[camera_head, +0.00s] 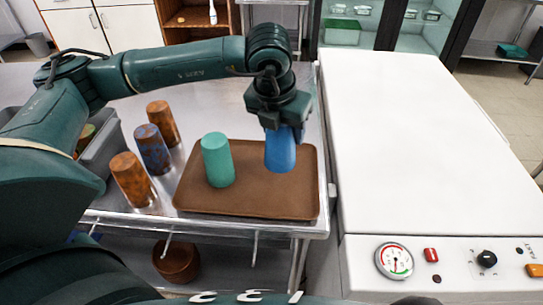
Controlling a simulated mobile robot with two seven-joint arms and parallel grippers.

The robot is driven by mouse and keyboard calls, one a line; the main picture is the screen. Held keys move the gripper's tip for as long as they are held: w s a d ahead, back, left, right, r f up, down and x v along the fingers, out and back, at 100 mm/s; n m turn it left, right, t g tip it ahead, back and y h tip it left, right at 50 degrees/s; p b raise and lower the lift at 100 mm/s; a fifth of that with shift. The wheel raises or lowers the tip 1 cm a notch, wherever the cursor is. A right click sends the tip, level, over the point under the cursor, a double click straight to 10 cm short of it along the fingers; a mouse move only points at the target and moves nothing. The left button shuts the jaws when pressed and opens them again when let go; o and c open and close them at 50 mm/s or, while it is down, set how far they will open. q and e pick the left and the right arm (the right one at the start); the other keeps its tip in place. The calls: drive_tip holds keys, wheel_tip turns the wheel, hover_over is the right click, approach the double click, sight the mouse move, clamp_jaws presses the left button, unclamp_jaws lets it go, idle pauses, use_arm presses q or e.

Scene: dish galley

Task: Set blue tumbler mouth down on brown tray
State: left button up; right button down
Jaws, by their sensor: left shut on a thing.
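The blue tumbler (281,152) is in my left gripper (282,122), which is shut on its upper part and points down from above. The tumbler is over the right half of the brown tray (250,206). I cannot tell whether its lower end touches the tray. A teal tumbler (217,160) stands upright on the left part of the tray, a short gap from the blue one. Which end of the blue tumbler is its mouth is not clear, as the gripper hides its top. My right gripper is not in view.
Left of the tray, two rust-brown tumblers (132,180) and a mottled blue-brown one (153,149) stand on the metal table (190,115). A grey bin (103,155) is at the far left. A white machine (420,140) with a gauge borders the table's right side.

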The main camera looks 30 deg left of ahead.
use_arm(q)
wheel_tip(320, 180, down, 6)
drive_tip(key=shift+f+p, duration=0.1)
drive_tip(key=shift+p, duration=0.3)
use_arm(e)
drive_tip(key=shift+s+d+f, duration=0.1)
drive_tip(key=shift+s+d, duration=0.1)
use_arm(q)
drive_tip(key=shift+f, duration=0.2)
drive_tip(key=o, duration=1)
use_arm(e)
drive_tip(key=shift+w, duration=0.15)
use_arm(q)
drive_tip(key=shift+r, duration=0.1)
